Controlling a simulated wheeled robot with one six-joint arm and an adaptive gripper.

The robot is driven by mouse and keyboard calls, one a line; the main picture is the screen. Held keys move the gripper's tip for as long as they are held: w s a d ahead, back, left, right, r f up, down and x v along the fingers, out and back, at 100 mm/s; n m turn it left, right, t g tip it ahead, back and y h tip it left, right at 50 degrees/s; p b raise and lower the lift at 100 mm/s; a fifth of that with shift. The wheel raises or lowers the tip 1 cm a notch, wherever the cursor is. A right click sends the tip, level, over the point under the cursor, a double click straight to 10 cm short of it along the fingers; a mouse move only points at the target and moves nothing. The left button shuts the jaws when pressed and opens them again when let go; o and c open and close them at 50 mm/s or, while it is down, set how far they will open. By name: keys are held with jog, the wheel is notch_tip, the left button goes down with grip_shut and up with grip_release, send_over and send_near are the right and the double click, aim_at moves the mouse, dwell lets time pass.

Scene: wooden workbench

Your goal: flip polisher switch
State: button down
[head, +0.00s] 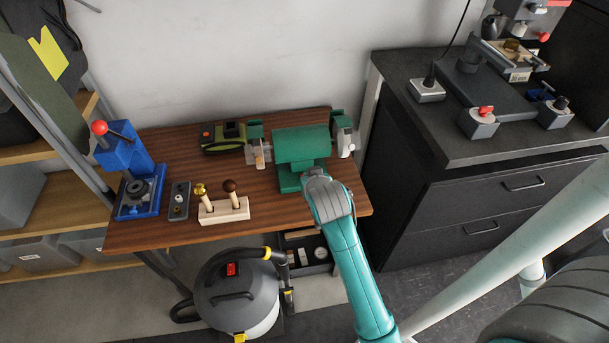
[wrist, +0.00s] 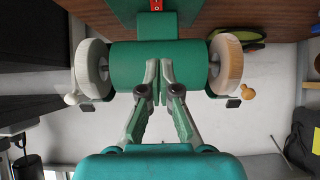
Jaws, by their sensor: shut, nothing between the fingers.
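The green polisher (head: 300,145) stands at the right of the wooden bench, with a wheel at each end. In the wrist view its green body (wrist: 125,65) spans the middle, with a pale wheel (wrist: 92,68) at left and a tan wheel (wrist: 228,65) at right. The red polisher switch (wrist: 156,5) with white markings shows at the top edge, partly cut off. My gripper (wrist: 158,68) is shut and empty, its fingertips over the polisher body and below the switch in the picture. Contact cannot be told. In the head view my arm hides the switch and fingers.
The bench (head: 150,235) also holds a blue press (head: 123,155), a grey switch box (head: 179,200), a wooden block with two handled tools (head: 225,212) and a green-black tool (head: 222,138). A vacuum (head: 237,300) stands in front. A dark cabinet (head: 490,200) is at right.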

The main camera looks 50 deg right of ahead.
jog(key=shift+w+d+r, duration=0.15)
jog(key=shift+d+r, duration=0.05)
jog(key=shift+d, duration=0.05)
jog(key=x, duration=1)
jog(key=shift+d+f, duration=0.15)
notch_tip(320, 180, down, 2)
jog(key=shift+f, duration=0.2)
jog(key=shift+w+d+f, duration=0.1)
jog(key=shift+w+f, duration=0.05)
jog(key=shift+f, duration=0.5)
